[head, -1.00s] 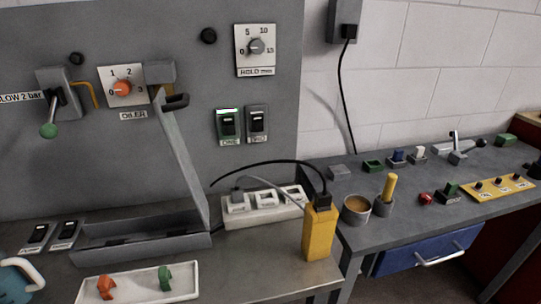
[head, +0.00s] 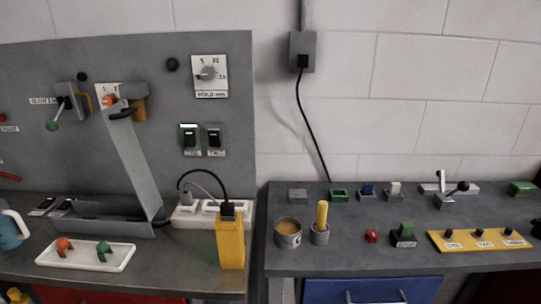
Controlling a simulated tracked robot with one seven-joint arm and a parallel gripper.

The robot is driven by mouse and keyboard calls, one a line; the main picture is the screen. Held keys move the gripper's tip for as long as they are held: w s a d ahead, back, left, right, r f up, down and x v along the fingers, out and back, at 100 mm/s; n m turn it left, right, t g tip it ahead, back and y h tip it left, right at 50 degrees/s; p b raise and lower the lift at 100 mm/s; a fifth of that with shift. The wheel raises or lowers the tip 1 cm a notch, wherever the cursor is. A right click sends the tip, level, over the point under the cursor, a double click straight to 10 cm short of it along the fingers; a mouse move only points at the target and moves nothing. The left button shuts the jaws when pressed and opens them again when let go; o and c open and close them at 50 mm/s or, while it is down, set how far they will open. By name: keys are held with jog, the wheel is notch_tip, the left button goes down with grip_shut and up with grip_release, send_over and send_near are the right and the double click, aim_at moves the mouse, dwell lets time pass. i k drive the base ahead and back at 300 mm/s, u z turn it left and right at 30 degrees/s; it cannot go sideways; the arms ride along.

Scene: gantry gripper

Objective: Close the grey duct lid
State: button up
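The grey duct (head: 110,227) is a long low trough on the left bench, below the grey panel. Its grey lid (head: 135,158) stands open, rising steeply from the duct's right end and leaning to the left. A black handle-like piece (head: 122,113) is at the lid's upper end, in front of the panel. A grey box with a tan part (head: 133,90) is right by that end; I cannot tell if they touch. My gripper is not in view.
A white tray (head: 65,263) with an orange and a green piece lies in front of the duct. A white socket strip (head: 186,216) and a yellow block (head: 230,248) with a black cable stand to its right. A second bench (head: 350,262) holds small parts, with a gap between benches.

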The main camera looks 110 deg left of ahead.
aim_at(117, 121)
jog(key=z, duration=0.15)
jog(key=i, duration=0.8)
jog(key=u, duration=2.35)
jog(key=i, duration=0.15)
jog(key=u, duration=2.75)
jog(key=i, duration=0.95)
jog(key=z, duration=0.1)
